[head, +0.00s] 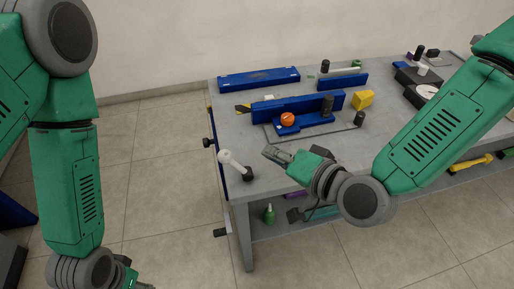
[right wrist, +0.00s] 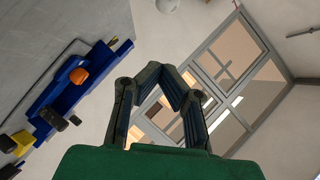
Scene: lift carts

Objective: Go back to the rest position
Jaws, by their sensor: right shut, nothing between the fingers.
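My right gripper (head: 277,156) reaches in from the right and hangs above the front left part of the grey workbench (head: 222,112). It is shut with nothing between its fingers; its fingertips also show in the right wrist view (right wrist: 161,72). My left arm hangs down at the left, away from the bench. Only a small part of my left gripper (head: 142,285) shows at the bottom edge, so its jaws cannot be judged.
A white-knobbed lever (head: 236,163) stands at the bench's left edge, close to my right gripper.

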